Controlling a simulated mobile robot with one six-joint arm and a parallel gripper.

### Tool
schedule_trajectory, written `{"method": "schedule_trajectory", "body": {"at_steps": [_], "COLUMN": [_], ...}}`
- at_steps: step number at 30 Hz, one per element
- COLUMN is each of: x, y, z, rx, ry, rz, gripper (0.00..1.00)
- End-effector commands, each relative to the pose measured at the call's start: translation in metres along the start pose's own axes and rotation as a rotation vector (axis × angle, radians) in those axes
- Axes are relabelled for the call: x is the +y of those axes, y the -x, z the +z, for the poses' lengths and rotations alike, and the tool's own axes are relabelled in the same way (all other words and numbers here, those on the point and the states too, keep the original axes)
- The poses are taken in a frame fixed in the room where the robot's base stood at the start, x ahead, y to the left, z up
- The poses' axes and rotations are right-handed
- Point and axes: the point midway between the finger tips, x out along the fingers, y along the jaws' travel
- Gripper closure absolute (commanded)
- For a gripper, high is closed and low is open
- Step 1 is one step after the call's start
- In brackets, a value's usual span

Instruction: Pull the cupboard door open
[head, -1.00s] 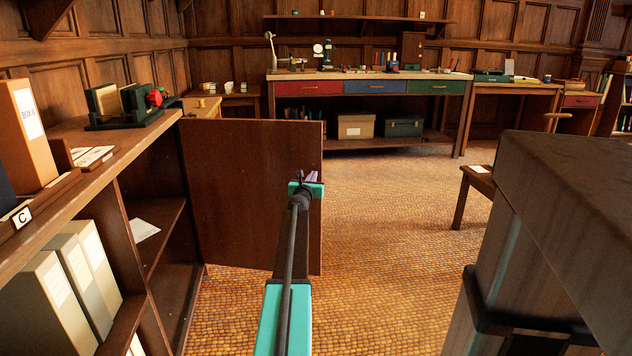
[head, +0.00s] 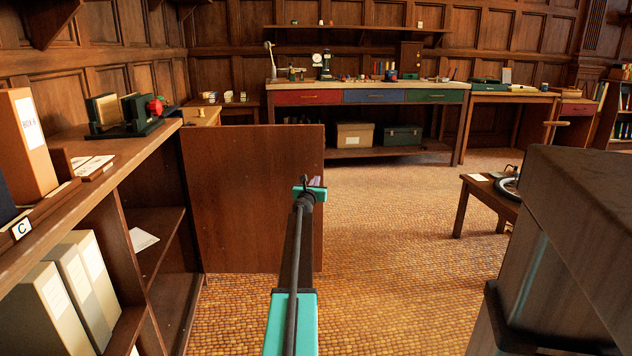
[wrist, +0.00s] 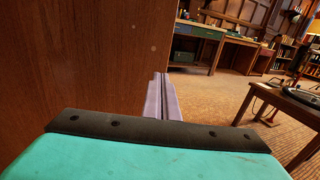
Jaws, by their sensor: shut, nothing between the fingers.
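The cupboard door (head: 245,200) stands swung out from the left cupboard (head: 165,225), its flat brown face toward me and the cupboard's shelves exposed. It fills the left of the wrist view (wrist: 70,60). My gripper (head: 314,182) is at the door's right, free edge, with my teal arm reaching up to it from below. In the wrist view the pale purple fingers (wrist: 161,98) are together with nothing between them, close beside the door's edge. I cannot tell whether they touch the door. No handle shows on the visible face.
Binders (head: 70,285) and a box file (head: 30,140) stand in and on the left cupboard. A low table (head: 490,200) with a wheel-like object is at right. A workbench (head: 365,85) stands at the back. The floor (head: 390,240) right of the door is clear.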

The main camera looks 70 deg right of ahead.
Motion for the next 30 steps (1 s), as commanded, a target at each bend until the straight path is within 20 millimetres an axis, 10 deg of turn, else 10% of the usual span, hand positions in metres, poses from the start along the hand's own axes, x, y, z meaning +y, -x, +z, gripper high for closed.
{"method": "schedule_trajectory", "body": {"at_steps": [30], "x": [-0.005], "y": [0.067], "z": [0.001], "rx": [0.000], "ry": [0.000], "rz": [0.004], "gripper": [1.00]}}
